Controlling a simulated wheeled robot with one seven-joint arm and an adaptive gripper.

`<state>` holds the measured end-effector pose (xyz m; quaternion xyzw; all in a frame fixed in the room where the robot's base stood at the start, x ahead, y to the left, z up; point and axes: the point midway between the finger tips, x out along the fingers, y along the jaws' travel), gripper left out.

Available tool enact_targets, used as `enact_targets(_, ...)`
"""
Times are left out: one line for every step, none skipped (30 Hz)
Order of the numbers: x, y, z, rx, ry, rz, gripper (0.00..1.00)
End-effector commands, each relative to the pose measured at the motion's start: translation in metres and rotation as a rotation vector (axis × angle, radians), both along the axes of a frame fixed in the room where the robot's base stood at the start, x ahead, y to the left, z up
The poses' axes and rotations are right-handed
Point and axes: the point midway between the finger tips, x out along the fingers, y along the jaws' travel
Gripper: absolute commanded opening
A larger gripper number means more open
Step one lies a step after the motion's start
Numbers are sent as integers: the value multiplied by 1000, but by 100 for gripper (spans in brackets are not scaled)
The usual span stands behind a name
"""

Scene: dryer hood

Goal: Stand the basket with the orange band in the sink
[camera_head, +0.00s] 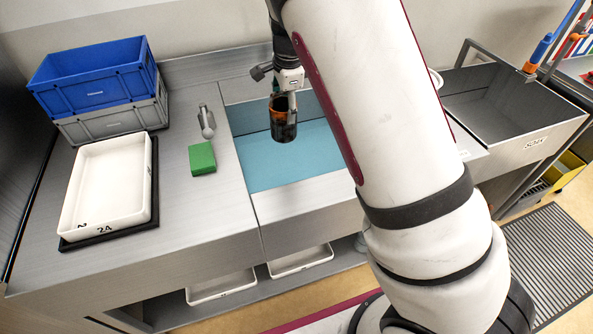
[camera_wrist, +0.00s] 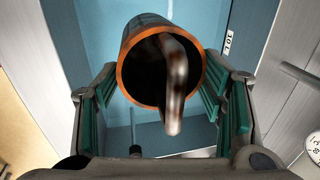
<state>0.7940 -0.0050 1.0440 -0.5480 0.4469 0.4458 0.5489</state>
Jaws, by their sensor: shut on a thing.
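The basket with the orange band (camera_head: 284,128) is a dark cup shape with an orange rim. It hangs roughly upright below my gripper (camera_head: 289,92) in the head view. In the wrist view the basket (camera_wrist: 135,75) shows its open dark mouth, orange rim and a mottled curved handle (camera_wrist: 174,85). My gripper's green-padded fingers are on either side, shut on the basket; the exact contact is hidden. Behind and below it is a sunken sink with a blue floor (camera_head: 275,170). I cannot tell how high the basket is above this floor.
A green block (camera_head: 202,158) and a small metal fitting (camera_head: 206,122) are on the counter left of the sink. Further left are a white tray (camera_head: 105,185) and stacked blue (camera_head: 95,75) and grey crates (camera_head: 115,120). A deep grey basin (camera_head: 490,105) is at the right, beyond my arm.

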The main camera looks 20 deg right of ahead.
Motion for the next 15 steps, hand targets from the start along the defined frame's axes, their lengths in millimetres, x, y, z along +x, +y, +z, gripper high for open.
enact_targets(-1,-1,-26,0,15,-3,36)
enact_targets(-1,-1,-36,0,14,-3,36)
enact_targets(0,-1,-50,-1,14,-2,36)
enact_targets(0,-1,-59,-1,14,-2,36)
enact_targets(0,-1,-68,0,14,-2,36)
enact_targets(0,-1,-79,0,13,-1,36)
enact_targets(0,-1,-86,0,13,-2,36)
enact_targets(1,-1,-94,0,11,0,36)
enact_targets(0,-1,-104,1,12,-2,36)
enact_targets(0,-1,-110,0,11,-1,36)
enact_targets(0,-1,-115,0,11,0,36)
enact_targets(0,-1,-121,1,11,-1,36)
enact_targets(0,-1,-125,1,10,-1,36)
enact_targets(0,-1,-128,0,9,0,36)
enact_targets(-1,-1,-131,0,9,1,36)
